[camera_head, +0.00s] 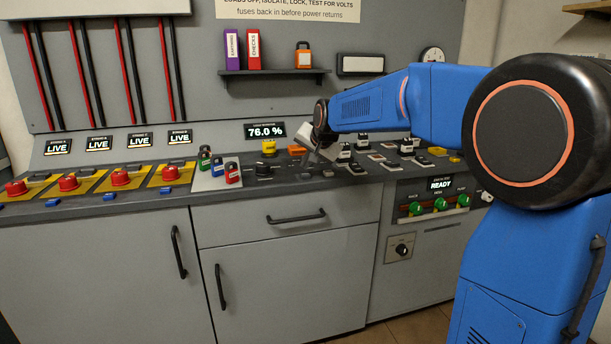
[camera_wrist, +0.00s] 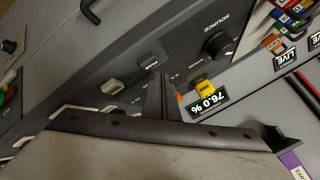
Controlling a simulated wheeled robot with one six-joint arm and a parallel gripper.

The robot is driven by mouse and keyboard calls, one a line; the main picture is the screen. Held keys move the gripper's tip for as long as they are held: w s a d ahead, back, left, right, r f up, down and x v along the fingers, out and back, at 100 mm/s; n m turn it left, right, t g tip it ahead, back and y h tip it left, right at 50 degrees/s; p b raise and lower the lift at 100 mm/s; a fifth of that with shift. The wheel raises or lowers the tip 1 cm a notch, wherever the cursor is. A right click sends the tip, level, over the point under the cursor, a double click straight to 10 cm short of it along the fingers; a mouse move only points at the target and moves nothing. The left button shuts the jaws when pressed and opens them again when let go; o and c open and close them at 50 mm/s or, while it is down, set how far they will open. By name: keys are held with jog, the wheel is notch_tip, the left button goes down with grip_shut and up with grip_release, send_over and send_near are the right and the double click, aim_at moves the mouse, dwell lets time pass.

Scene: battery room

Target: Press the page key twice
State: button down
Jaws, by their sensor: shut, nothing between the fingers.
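My gripper (camera_head: 310,160) is shut and empty, low over the sloped panel at the back of the bench. In the wrist view its closed fingers (camera_wrist: 160,92) point at the panel, between a yellow part and a pale key (camera_wrist: 112,87). A small key-like patch with tiny lettering (camera_wrist: 150,62) lies just beyond the fingertips. I cannot read the lettering well enough to tell which is the page key. I cannot tell whether the fingertips touch the panel. In the head view the gripper hides this part of the panel.
A display reading 76.0 % (camera_head: 265,131) stands behind a yellow part (camera_head: 268,147). A black source knob (camera_wrist: 216,43) is near the fingers. Black and white fuse-like pieces (camera_head: 358,165) crowd the bench to the right.

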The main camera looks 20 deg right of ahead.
aim_at(307, 175)
jog(key=shift+f, duration=0.15)
jog(key=shift+f, duration=0.3)
jog(key=shift+f, duration=0.4)
dwell(1.0)
jog(key=shift+r, duration=0.85)
jog(key=shift+r, duration=0.1)
jog(key=shift+r, duration=2.4)
jog(key=shift+s, duration=0.1)
